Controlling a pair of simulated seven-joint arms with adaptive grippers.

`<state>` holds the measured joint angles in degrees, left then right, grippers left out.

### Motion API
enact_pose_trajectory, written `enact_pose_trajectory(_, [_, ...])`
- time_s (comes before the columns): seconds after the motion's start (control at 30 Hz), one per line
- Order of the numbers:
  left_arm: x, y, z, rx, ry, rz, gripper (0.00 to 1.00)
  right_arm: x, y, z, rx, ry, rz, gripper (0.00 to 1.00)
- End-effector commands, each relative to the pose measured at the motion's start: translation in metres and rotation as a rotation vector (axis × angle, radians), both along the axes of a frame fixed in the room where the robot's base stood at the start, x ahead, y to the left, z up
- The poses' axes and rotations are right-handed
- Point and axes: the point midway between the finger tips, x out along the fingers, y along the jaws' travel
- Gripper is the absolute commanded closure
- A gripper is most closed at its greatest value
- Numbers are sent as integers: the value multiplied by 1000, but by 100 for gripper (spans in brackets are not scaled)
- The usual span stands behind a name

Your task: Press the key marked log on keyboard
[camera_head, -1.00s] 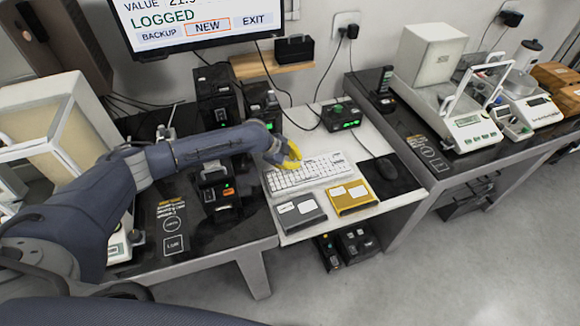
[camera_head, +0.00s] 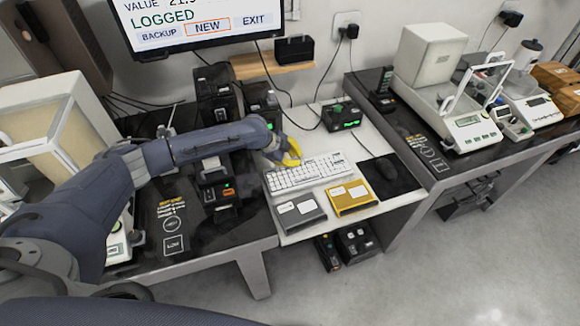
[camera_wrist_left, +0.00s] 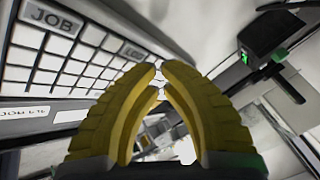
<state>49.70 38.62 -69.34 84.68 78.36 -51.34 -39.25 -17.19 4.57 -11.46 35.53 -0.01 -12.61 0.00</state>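The white keyboard (camera_head: 305,173) lies on the white middle table, behind two small boxes. In the left wrist view the keyboard (camera_wrist_left: 85,62) fills the upper left, with a grey key marked LOG (camera_wrist_left: 134,51) and a grey key marked JOB (camera_wrist_left: 52,32). My left gripper (camera_head: 293,155) has yellow fingers and is at the keyboard's back left edge. In the left wrist view its fingertips (camera_wrist_left: 161,68) meet, with nothing between them, close to the LOG key. They look clear of the keys. My right gripper is not in view.
The monitor (camera_head: 195,20) reads LOGGED, with BACKUP, NEW and EXIT below. A grey box (camera_head: 300,212) and a yellow box (camera_head: 351,197) lie in front of the keyboard. A black device with a green display (camera_head: 341,117) stands behind it.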

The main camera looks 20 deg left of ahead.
Motion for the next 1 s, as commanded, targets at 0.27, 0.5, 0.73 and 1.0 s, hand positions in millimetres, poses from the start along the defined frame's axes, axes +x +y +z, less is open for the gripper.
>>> enact_pose_trajectory(0.27, [1,0,11,1,-2,-1,100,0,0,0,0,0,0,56])
enact_pose_trajectory(0.5, [0,1,30,2,-3,-1,100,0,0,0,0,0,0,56])
enact_pose_trajectory(0.73, [0,0,48,1,-2,-1,100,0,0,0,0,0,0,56])
enact_pose_trajectory(1.0, [0,0,50,0,0,0,100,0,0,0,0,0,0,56])
